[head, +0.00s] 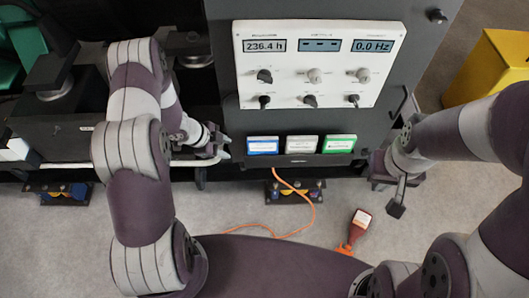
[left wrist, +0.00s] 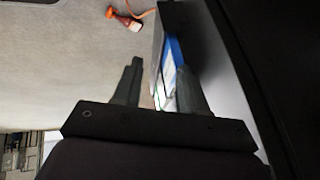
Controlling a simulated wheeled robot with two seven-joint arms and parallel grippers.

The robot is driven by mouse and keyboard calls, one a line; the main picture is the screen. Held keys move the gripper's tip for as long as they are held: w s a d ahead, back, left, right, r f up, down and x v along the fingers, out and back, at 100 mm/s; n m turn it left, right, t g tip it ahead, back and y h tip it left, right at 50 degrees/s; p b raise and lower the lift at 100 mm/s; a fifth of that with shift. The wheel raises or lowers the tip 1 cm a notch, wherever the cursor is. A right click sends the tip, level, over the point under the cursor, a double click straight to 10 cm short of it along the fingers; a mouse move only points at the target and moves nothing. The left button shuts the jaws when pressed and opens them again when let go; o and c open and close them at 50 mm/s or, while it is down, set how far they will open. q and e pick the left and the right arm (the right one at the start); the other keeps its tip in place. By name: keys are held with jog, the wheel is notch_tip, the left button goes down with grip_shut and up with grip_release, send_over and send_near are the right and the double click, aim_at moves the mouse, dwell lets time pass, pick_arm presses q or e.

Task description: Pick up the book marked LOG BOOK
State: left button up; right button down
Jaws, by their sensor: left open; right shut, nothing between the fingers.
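Three books stand side by side in a holder (head: 300,160) on the dark cabinet front: a blue one (head: 262,145), a grey-white one (head: 301,145) and a green one (head: 339,144). Their labels are too small to read, so I cannot tell which is marked LOG BOOK. My left gripper (head: 224,147) is open and empty, just left of the blue book and apart from it in the head view. In the left wrist view the blue book (left wrist: 173,52) shows beyond the open fingers (left wrist: 160,68). My right gripper (head: 397,208) is shut and empty, right of and below the holder.
A white control panel (head: 318,63) with displays and knobs is above the books. A dark handle (head: 401,103) sticks out at the cabinet's right edge. An orange cable (head: 301,197) hangs below the holder. A red-orange device (head: 358,228) lies on the grey floor. A yellow box (head: 490,70) is at right.

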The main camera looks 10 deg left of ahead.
aim_at(259, 139)
pick_arm(q)
jog(key=w+d, duration=0.1)
jog(key=d, duration=0.1)
jog(key=w+d+p, duration=0.1)
jog(key=w+d, duration=0.3)
jog(key=d, duration=0.1)
jog(key=shift+d+p, duration=0.1)
jog(key=shift+p, duration=0.3)
jog(key=shift+w+d+r, duration=0.1)
jog(key=shift+w+d, duration=0.25)
jog(key=shift+d, duration=0.15)
jog(key=p+x, duration=0.1)
jog(key=x, duration=0.3)
jog(key=shift+w+f, duration=0.1)
jog(key=shift+f, duration=0.25)
jog(key=shift+w+d+f, duration=0.15)
jog(key=shift+d+f, duration=0.05)
jog(key=shift+f, duration=0.05)
grip_shut()
jog(key=shift+r, duration=0.1)
